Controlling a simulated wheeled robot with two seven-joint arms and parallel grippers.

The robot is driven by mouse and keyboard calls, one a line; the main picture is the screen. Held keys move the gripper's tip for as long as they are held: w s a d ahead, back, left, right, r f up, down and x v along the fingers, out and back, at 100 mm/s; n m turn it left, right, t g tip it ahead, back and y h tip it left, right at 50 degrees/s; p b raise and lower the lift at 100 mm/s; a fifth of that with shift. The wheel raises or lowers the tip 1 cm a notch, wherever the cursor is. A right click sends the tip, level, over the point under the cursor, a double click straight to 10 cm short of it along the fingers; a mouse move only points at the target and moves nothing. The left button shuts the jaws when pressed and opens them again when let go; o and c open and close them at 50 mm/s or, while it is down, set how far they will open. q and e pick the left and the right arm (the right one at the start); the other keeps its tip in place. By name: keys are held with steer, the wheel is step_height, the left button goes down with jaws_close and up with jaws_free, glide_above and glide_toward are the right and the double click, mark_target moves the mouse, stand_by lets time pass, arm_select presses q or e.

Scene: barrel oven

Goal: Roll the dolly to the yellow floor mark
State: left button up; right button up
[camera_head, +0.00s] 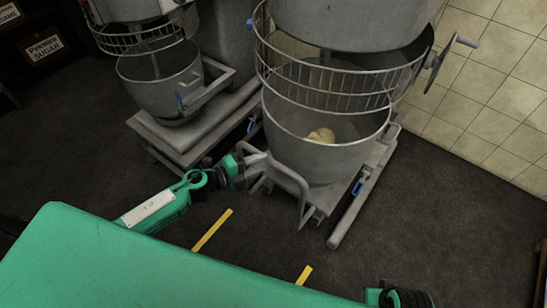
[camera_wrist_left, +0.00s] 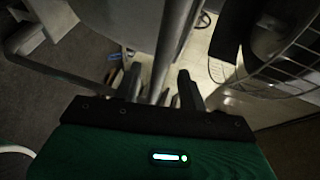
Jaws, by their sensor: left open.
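The dolly (camera_head: 318,212) is a low grey metal frame under a large steel mixing bowl (camera_head: 320,163) with pale dough (camera_head: 321,135) inside. A bent tubular handle (camera_head: 303,190) is at its near left side. Yellow floor marks lie as one strip (camera_head: 212,229) and another shorter strip (camera_head: 304,275) on the floor, nearer than the dolly. My left gripper (camera_head: 257,160) is at the handle; in the left wrist view, its open fingers (camera_wrist_left: 158,85) stand either side of a grey metal bar (camera_wrist_left: 170,52). Contact cannot be told. My right gripper is not in view.
A second mixer bowl (camera_head: 160,88) on a grey base stands at the left. A wire guard (camera_head: 325,88) and mixer head sit above the dolly's bowl. A tiled wall (camera_head: 490,75) closes the right back. Dark floor (camera_head: 430,215) is clear at the right.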

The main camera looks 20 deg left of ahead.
mark_target(266, 161)
arm_select(q)
steer(key=x, duration=0.5)
steer(key=shift+w+d+f, duration=0.15)
steer(key=shift+w+d, duration=0.05)
steer(key=shift+w, duration=0.1)
jaws_close()
